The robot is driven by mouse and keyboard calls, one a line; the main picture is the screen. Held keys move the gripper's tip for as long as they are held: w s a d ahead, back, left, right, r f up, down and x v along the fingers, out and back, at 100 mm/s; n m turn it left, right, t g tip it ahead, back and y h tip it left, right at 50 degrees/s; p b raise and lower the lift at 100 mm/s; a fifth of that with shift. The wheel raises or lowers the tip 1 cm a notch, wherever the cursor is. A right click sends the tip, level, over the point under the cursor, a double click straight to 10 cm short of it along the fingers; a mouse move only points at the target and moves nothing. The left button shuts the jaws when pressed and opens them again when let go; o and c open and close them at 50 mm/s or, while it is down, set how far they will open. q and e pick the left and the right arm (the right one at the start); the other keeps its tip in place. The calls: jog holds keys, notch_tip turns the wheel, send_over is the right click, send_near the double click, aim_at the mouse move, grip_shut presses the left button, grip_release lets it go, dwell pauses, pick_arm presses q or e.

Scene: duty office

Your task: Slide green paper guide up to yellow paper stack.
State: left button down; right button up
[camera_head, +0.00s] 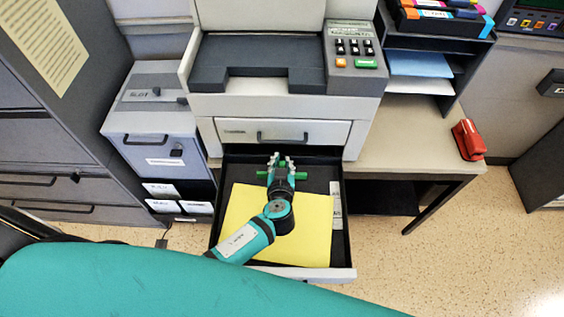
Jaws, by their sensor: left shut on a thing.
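The green paper guide (301,179) is a narrow bar lying across the open, dark paper drawer (336,258), behind the paper. My left gripper (281,164) reaches over the drawer from the front and is shut on the guide near its middle, hiding part of it. The yellow paper stack (312,231) lies flat in the front part of the drawer, partly covered by my left arm. A dark strip of drawer floor shows between the guide and the stack's back edge, so they look apart. My right gripper is not in view.
The copier (284,108) stands above the drawer, with a closed upper drawer (282,133). A grey cabinet (155,115) is close on the left. A desk (412,150) with a red stapler (469,139) and a paper organiser (437,48) is on the right.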

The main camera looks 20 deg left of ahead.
pick_arm(q)
jog(key=shift+s+d, duration=0.1)
jog(key=s+b, duration=0.1)
jog(key=s, duration=0.1)
jog(key=s+d+b, duration=0.1)
jog(key=s+b, duration=0.1)
jog(key=shift+s+d+f, duration=0.15)
jog(key=shift+s, duration=0.2)
jog(key=shift+s+r, duration=0.2)
jog(key=shift+w, duration=0.1)
jog(key=c, duration=1.2)
grip_release()
